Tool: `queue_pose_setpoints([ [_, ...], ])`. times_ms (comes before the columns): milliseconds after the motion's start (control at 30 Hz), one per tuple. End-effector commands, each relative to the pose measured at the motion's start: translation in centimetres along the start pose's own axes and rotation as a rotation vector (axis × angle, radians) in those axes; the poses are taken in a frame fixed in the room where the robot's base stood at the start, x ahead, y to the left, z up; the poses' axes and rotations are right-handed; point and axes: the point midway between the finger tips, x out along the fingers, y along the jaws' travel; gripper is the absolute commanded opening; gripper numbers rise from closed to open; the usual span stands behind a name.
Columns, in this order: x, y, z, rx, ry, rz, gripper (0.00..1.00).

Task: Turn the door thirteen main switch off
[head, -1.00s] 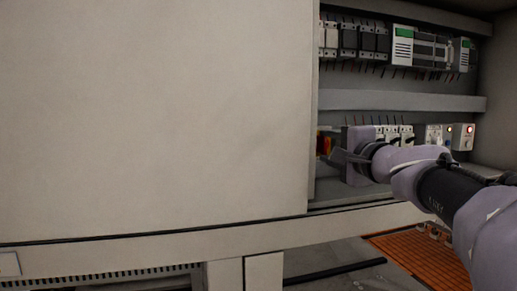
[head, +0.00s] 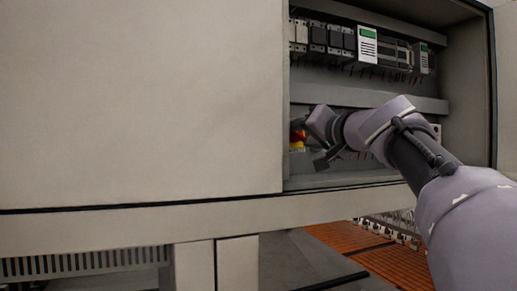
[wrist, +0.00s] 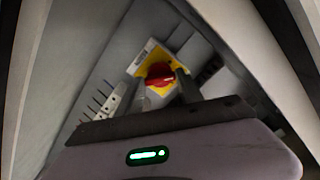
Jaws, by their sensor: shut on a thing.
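The main switch is a red rotary knob (wrist: 160,74) on a yellow plate (wrist: 147,58), with a small white label at the plate's edge. In the head view the switch (head: 297,146) sits just inside the cabinet opening, beside the pale door panel, partly hidden by my gripper. My gripper (wrist: 163,82) is shut on the red knob, one finger on each side of it. In the head view my gripper (head: 306,136) reaches in from the right and is tilted. The knob's exact angle is hard to read.
A large pale panel (head: 140,100) covers the left of the cabinet. Dark and white modules (head: 340,38) line the upper rail, above a grey duct (head: 345,95). My arm hides much of the lower row. An orange grating (head: 350,250) lies below.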

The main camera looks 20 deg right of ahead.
Motion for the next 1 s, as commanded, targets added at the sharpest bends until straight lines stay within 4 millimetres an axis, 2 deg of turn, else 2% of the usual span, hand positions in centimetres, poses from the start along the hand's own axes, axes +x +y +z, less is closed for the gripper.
queue_pose_setpoints([
  [500, -0.02, 0.0, 0.03, -0.448, 0.004, -0.001, 0.03],
  [1000, -0.03, -0.09, -0.1, -0.653, 0.003, 0.0, 0.03],
])
